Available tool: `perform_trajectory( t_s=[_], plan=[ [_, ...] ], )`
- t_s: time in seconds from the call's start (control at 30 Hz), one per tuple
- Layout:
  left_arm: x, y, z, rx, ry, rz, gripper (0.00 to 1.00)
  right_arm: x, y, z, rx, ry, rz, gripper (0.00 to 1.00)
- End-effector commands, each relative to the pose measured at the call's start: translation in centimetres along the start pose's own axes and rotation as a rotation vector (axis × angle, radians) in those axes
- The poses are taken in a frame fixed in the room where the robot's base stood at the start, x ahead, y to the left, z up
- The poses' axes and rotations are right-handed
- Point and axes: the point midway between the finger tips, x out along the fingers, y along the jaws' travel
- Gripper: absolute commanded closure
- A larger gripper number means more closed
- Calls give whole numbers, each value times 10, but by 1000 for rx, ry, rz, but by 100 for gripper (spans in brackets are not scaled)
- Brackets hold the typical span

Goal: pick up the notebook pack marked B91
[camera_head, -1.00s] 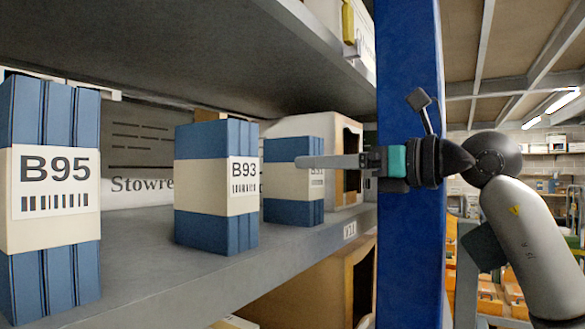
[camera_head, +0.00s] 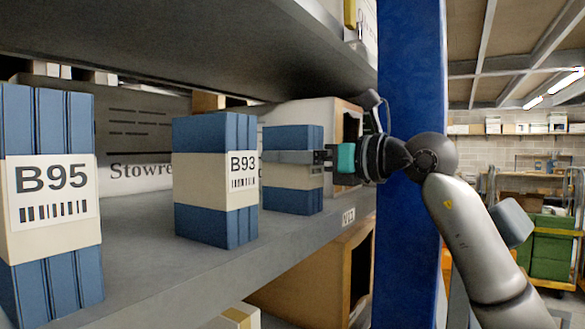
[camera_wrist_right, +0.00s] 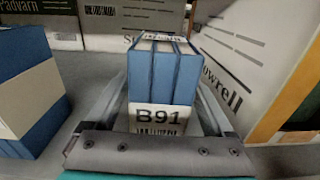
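The notebook pack marked B91 (camera_wrist_right: 162,85) stands upright on the shelf, blue with a pale label band. The right wrist view shows its marked face. In the head view the same pack (camera_head: 292,195) stands behind the B93 pack, its marking hidden by my gripper. My right gripper (camera_wrist_right: 163,82) is open, with one finger on each side of the B91 pack. In the head view my right gripper (camera_head: 288,157) shows its near finger across the pack's band; the far finger is hidden. Whether the fingers touch the pack is unclear. My left gripper is not in view.
Similar packs B93 (camera_head: 214,185) and B95 (camera_head: 50,200) stand on the same shelf (camera_head: 150,262). A blue rack upright (camera_head: 408,230) is beside my right arm. The upper shelf (camera_head: 230,50) hangs above. Printed boxes (camera_wrist_right: 265,75) stand behind and right of B91.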

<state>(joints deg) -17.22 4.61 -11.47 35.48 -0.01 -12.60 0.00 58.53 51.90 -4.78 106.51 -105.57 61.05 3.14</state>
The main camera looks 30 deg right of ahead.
Motion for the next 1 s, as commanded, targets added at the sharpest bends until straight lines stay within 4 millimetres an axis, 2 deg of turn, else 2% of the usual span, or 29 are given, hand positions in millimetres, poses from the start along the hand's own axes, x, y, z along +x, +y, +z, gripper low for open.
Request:
perform_trajectory(
  t_s=[0.07, 0.73, 1.0],
  plan=[
    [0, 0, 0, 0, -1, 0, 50, 0, 0, 0, 0, 0, 0, 23],
    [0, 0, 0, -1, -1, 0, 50, 0, 0, 0, 0, 0, 0, 98],
    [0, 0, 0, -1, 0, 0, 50, -1, 0, 2, -1, -5, -1, 100]
  ],
)
